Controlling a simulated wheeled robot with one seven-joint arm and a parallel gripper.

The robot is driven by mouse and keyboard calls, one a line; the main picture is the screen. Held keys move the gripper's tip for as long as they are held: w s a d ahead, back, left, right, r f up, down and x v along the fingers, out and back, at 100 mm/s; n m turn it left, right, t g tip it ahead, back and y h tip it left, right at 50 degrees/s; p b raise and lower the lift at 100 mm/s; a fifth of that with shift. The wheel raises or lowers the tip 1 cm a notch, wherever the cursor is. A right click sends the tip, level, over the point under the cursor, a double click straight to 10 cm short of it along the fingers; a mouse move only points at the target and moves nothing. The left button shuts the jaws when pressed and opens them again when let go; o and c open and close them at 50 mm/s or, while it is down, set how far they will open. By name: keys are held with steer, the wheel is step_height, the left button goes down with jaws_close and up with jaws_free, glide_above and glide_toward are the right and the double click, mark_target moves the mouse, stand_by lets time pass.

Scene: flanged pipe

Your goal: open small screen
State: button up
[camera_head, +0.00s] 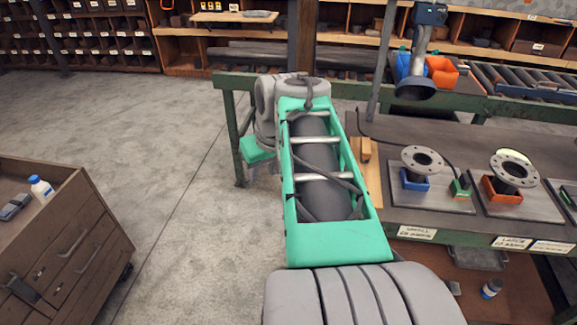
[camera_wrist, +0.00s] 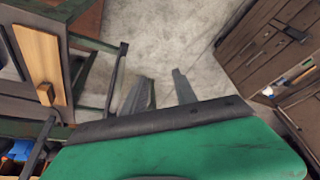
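No thing shows clearly as the small screen, and the label text is too small to read surely. A flat wooden board (camera_head: 371,190) with a small block on it lies at the left end of the right-hand bench. A similar board with a block shows at the upper left of the wrist view (camera_wrist: 38,55). My gripper (camera_wrist: 160,88) shows two grey fingers set apart, with bare floor between them and nothing held. In the head view the fingers are hidden behind my arm. My gripper is apart from the board, out over the floor.
The bench bears a left flanged pipe (camera_head: 423,160) in a blue holder and a right flanged pipe (camera_head: 513,169) in an orange holder. White labels (camera_head: 417,232) line its front edge. A wooden drawer cabinet (camera_head: 75,245) stands left, holding a bottle (camera_head: 41,188). Floor between is clear.

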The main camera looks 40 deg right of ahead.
steer(key=s+d+r+m, duration=0.1)
steer(key=s+d+r, duration=0.1)
steer(key=d, duration=0.6)
steer(key=shift+h, duration=0.3)
steer(key=x, duration=0.7)
steer(key=shift+a+f+p, duration=0.2)
steer(key=shift+f+p, duration=0.15)
jaws_close()
